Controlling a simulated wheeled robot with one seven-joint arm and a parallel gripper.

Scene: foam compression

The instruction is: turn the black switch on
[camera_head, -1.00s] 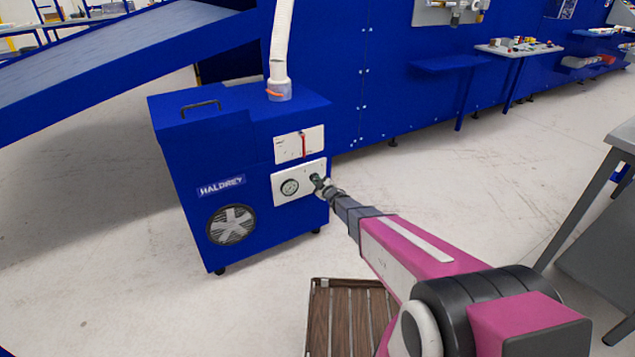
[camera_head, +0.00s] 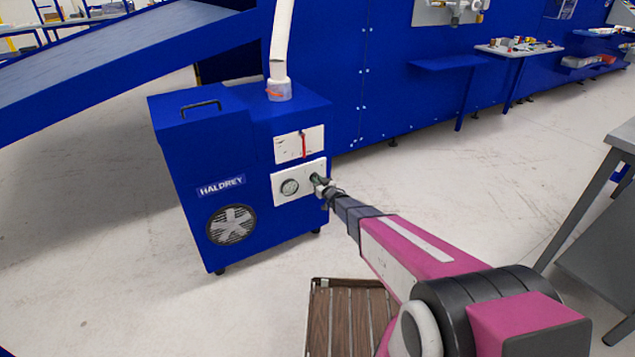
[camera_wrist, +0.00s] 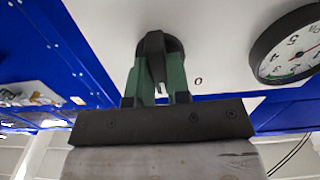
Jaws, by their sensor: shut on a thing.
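The black switch (camera_wrist: 154,44) is a round knob with a raised grip on the white panel (camera_head: 285,187) of the blue HALDREY machine (camera_head: 172,133). My gripper (camera_head: 318,181) reaches this panel just right of the round gauge (camera_head: 290,187). In the wrist view, the green fingers of my gripper (camera_wrist: 157,72) are shut on the switch's grip, one on each side. A "0" mark shows on the panel to the right of the switch. In the head view the gripper mostly hides the switch.
A second white panel with a red lever (camera_head: 304,146) sits above. A white hose (camera_head: 281,45) rises from the machine's top. A slatted wooden pallet (camera_head: 345,318) lies on the floor below my arm. A grey table (camera_head: 622,139) stands at right. Open floor lies between.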

